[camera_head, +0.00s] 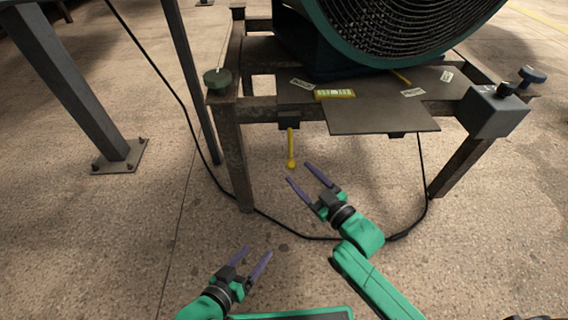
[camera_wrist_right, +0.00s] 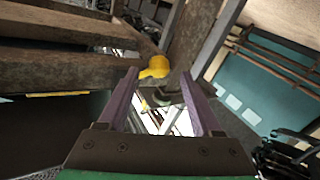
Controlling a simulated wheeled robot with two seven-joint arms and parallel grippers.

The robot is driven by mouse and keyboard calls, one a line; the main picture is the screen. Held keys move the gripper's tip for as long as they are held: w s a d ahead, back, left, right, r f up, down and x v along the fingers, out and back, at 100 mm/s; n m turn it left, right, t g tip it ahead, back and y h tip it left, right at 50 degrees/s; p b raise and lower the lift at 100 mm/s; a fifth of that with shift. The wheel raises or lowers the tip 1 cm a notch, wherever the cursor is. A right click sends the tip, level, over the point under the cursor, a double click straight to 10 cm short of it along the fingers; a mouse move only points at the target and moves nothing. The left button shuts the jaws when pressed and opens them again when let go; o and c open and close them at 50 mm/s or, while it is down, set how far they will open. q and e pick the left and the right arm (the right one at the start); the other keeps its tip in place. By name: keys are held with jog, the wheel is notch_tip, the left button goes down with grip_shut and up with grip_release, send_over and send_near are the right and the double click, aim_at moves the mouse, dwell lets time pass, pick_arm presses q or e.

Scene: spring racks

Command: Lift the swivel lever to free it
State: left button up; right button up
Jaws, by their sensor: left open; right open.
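The swivel lever (camera_head: 291,148) is yellow with a round knob at its lower end. It hangs down from a dark block under the front edge of the metal stand (camera_head: 262,115). My right gripper (camera_head: 299,173) is open and empty, its fingertips just below and right of the knob in the head view. In the right wrist view the yellow lever (camera_wrist_right: 155,68) shows at the tips of the open fingers (camera_wrist_right: 158,80); I cannot tell whether they touch it. My left gripper (camera_head: 258,251) is open and empty, low over the floor.
A large round fan (camera_head: 400,30) with a teal rim stands on the stand. A flat plate (camera_head: 385,120) juts out at the front. A grey box (camera_head: 492,113) is at the stand's right corner, a green knob (camera_head: 217,78) at its left. A black cable (camera_head: 215,180) runs along the floor.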

aim_at(291, 151)
pick_arm(q)
notch_tip(291, 151, down, 3)
jog(key=shift+d+f+b, duration=0.15)
jog(key=shift+b, duration=0.9)
pick_arm(e)
jog(key=x, duration=0.8)
jog(key=shift+w, duration=0.2)
jog(key=shift+c, duration=0.3)
grip_shut()
pick_arm(q)
jog(key=shift+w, duration=0.1)
pick_arm(e)
jog(key=shift+f, duration=0.1)
